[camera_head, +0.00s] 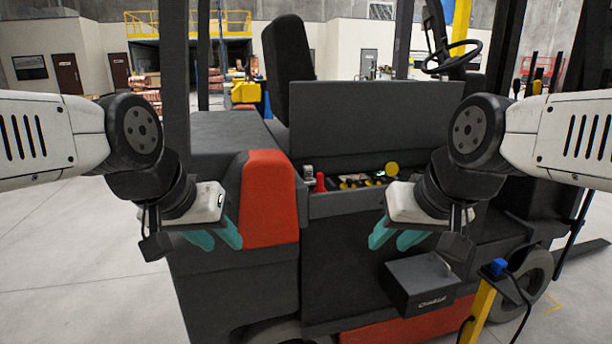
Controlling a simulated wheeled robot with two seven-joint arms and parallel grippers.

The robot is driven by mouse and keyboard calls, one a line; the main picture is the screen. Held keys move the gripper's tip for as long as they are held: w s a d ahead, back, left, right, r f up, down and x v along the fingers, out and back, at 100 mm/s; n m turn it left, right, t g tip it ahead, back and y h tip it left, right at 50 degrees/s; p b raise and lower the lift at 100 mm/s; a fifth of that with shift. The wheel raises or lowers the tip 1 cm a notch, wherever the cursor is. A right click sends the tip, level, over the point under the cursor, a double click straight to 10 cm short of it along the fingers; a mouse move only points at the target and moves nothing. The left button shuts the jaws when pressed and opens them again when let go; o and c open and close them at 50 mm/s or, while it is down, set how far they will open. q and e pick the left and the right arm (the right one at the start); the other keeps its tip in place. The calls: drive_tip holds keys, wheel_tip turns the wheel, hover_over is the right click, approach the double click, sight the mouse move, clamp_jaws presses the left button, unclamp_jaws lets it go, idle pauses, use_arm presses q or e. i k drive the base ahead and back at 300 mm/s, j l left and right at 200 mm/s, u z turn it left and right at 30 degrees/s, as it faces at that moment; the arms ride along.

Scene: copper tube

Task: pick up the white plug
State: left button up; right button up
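A small whitish piece (307,173), which looks like the white plug, stands at the left end of the open compartment in the forklift's side. It is small, and its lower part is hard to make out. A red plug (320,182) stands just to its right. My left gripper (216,239) has teal fingers spread apart with nothing between them. It is lower and to the left of the whitish piece, in front of the red-orange panel.
The forklift (230,290) fills the middle, with a raised dark lid (375,120) behind the compartment. Yellow caps (391,169) and wiring sit inside it. A dark charger box (420,284) and a yellow post (480,312) with a blue connector (498,266) stand at the lower right.

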sight(307, 171)
drive_tip(key=i+l+u, duration=0.15)
drive_tip(key=i+l, duration=0.2)
drive_tip(key=i+l+u, duration=0.2)
drive_tip(key=i+l, duration=0.15)
drive_tip(key=i+l+u, duration=0.15)
drive_tip(key=l, duration=0.35)
drive_tip(key=l+u, duration=0.4)
drive_tip(key=k+l+u, duration=0.1)
drive_tip(key=l+u, duration=0.25)
